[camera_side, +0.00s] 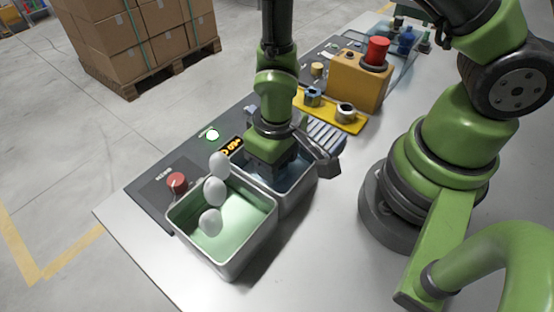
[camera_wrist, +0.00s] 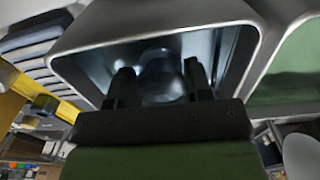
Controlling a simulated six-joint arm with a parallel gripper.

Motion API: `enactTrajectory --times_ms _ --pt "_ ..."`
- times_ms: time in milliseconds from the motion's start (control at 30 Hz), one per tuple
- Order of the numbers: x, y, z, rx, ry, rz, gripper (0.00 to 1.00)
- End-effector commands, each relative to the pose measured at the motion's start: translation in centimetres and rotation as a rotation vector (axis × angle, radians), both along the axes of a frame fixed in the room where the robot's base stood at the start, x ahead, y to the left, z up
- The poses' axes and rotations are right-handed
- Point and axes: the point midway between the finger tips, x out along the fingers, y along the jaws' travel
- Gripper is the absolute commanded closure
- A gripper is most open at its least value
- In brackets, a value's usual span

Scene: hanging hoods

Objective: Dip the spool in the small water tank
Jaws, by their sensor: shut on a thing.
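My gripper (camera_wrist: 160,88) is shut on the spool (camera_wrist: 160,72), a rounded, shiny, dim shape between the two dark fingers in the wrist view. The fingers and the spool are inside the mouth of a grey metal tank (camera_wrist: 85,40). In the side view this tank (camera_side: 297,199) stands right behind the green one, and my gripper points down into it. The side view hides the spool behind the tank wall and my gripper. I cannot tell how deep the spool is in the water.
A tank of pale green liquid (camera_side: 240,262) adjoins in front, with three white rounded shapes (camera_side: 215,190) above it. A red knob (camera_side: 177,182) is beside it. Behind are a ribbed grey rack (camera_side: 324,137), a yellow holder (camera_side: 328,111) and an orange box with a red top (camera_side: 358,82).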

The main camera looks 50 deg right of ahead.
Motion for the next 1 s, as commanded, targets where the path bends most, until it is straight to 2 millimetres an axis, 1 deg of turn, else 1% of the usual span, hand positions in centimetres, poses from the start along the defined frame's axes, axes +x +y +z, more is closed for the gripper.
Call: enactTrajectory --times_ms 433,1000 --pt "0.0 0.0 0.02 0.0 0.0 0.001 0.8" --pt "-0.01 0.0 0.51 0.0 0.0 0.001 0.8"
